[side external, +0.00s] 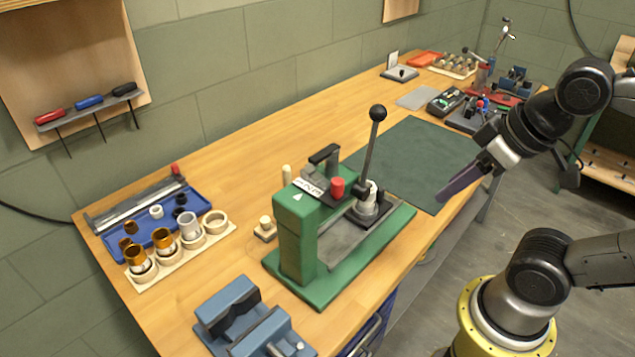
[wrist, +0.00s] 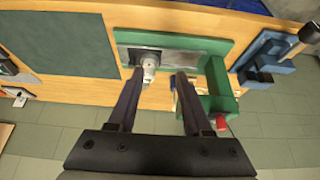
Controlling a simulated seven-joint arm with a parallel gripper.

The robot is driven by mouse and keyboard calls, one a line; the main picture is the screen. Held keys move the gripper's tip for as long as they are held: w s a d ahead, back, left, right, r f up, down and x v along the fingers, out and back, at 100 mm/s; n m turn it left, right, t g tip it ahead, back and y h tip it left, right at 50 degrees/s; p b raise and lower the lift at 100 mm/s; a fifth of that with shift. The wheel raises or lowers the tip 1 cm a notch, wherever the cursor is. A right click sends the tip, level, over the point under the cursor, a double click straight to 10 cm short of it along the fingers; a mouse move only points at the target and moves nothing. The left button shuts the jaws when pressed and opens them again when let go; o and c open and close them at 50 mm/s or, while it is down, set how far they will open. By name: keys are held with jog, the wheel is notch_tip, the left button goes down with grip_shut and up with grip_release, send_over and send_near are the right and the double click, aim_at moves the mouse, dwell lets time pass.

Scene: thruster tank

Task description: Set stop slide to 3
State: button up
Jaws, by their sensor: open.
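A green press (side external: 297,235) stands on the bench in the side view. On its head are a white plate with dark marks (side external: 308,187), a black handle-like piece (side external: 323,154) and a red knob (side external: 337,188). I cannot tell for sure which piece is the stop slide, and its setting is too small to read. A tall black-knobbed lever (side external: 372,145) rises beside the head. My gripper (side external: 443,198) is open and empty, right of the press and apart from it. In the wrist view, my gripper (wrist: 159,75) shows two spread fingers with the green press (wrist: 217,80) beyond them.
A blue vise (side external: 240,315) stands at the bench front. A blue tray (side external: 190,212) and a wooden rack of rings and bushings (side external: 180,250) lie left of the press. A dark green mat (side external: 415,155) lies clear behind it. Small fixtures crowd the far right end.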

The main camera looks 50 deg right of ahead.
jog(key=shift+o, duration=0.3)
notch_tip(320, 180, up, 16)
jog(key=n+g, duration=0.3)
jog(key=g, duration=0.3)
send_over(338, 181)
notch_tip(338, 181, down, 13)
jog(key=shift+f, duration=0.2)
grip_shut()
